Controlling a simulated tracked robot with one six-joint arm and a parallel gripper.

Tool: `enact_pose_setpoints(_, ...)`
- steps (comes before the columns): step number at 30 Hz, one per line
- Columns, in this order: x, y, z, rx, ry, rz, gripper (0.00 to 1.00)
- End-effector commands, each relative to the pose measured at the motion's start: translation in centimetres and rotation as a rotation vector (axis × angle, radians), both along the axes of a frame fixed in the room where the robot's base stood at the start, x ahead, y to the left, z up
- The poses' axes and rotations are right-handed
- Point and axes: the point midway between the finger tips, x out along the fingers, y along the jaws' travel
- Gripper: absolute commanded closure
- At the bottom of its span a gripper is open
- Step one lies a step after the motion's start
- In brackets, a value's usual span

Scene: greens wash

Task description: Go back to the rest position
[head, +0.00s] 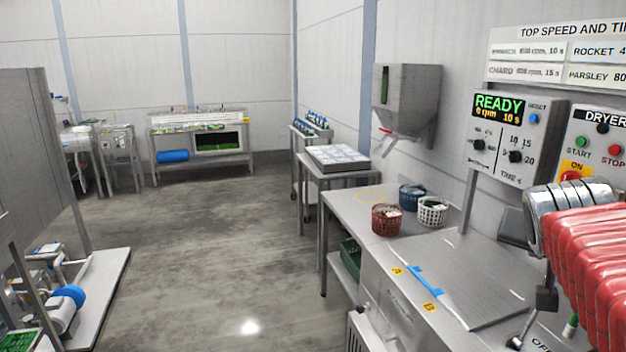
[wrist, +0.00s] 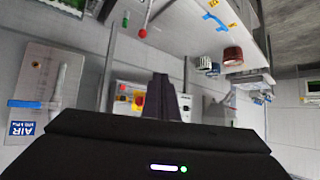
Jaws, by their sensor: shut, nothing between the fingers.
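My gripper (wrist: 162,85) shows at the lower middle of the wrist view, its dark fingers together with nothing between them. It points toward the wall with the dryer controls, clear of any object. In the head view my arm, in a red ribbed sleeve, fills the right edge; the fingers do not show there. The wrist view is turned over, with the bench at the top.
A steel bench (head: 345,207) holds a red basket (head: 387,220), a blue basket (head: 411,196) and a white basket (head: 433,211). A control box (head: 513,138) reading READY and a dispenser (head: 410,95) are on the wall. The floor (head: 200,245) at centre-left is clear.

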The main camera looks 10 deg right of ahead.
Motion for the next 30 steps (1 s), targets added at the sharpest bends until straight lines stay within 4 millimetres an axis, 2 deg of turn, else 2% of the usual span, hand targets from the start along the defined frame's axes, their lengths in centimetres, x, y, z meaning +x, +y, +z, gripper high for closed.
enact_pose_setpoints(1, 0.0, 2.5, -1.2, 0.013, 0.028, 0.053, 1.0)
enact_pose_setpoints(8, -1.8, 12.3, -6.8, 0.066, 0.169, 0.287, 1.0)
enact_pose_setpoints(12, -3.9, 17.8, -10.1, 0.092, 0.253, 0.439, 1.0)
enact_pose_setpoints(18, -8.0, 24.5, -14.7, 0.122, 0.369, 0.655, 1.0)
enact_pose_setpoints(21, -9.7, 26.6, -16.4, 0.132, 0.411, 0.732, 1.0)
enact_pose_setpoints(24, -10.8, 27.7, -17.3, 0.138, 0.434, 0.775, 1.0)
enact_pose_setpoints(30, -11.1, 28.0, -17.6, 0.14, 0.443, 0.789, 1.0)
